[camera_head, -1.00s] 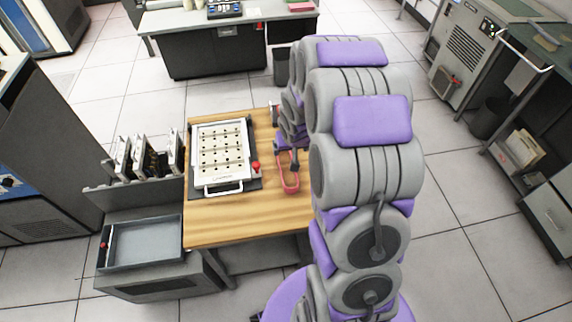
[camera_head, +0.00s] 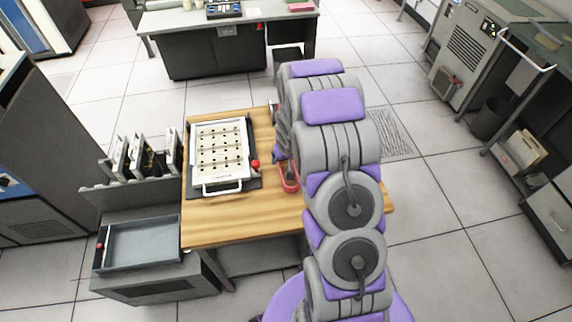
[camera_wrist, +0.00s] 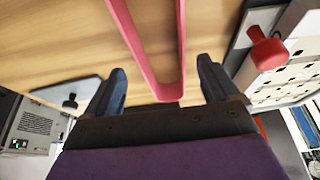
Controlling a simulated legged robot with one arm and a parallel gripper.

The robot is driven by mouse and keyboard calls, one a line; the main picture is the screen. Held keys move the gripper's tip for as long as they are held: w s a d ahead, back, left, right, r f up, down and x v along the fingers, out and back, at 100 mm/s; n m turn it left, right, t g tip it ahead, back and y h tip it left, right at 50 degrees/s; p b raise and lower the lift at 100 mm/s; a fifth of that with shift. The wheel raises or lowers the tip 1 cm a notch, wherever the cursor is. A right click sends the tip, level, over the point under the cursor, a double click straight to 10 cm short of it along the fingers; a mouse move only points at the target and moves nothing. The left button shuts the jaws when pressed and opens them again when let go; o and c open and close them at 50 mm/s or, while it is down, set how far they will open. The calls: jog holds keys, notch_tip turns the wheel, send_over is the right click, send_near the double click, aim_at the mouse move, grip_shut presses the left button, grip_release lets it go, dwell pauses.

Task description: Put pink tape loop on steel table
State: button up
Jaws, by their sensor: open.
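The pink tape loop (camera_head: 290,190) is at the right part of the wooden table, beside my arm, which hides some of it. In the wrist view the loop (camera_wrist: 181,40) runs down from the top edge, its rounded end between my fingers. My gripper (camera_wrist: 160,78) is open, one finger on each side of the loop, with gaps showing on both sides. Which surface is the steel table is not certain: a grey-topped table (camera_head: 175,22) stands at the back, and a low grey metal unit (camera_head: 150,283) stands at the left.
On the wooden table (camera_head: 225,230) lies a white perforated panel (camera_head: 220,150) with a red knob (camera_head: 255,164), also close in the wrist view. A grey tray (camera_head: 145,243) and a rack of upright plates (camera_head: 140,160) are at left. The wooden table's front is clear.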

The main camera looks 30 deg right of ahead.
aim_at(285, 164)
jog(key=x, duration=0.2)
jog(key=b+x, duration=0.1)
jog(key=x, duration=0.1)
jog(key=shift+a+f, duration=0.15)
jog(key=c, duration=1.1)
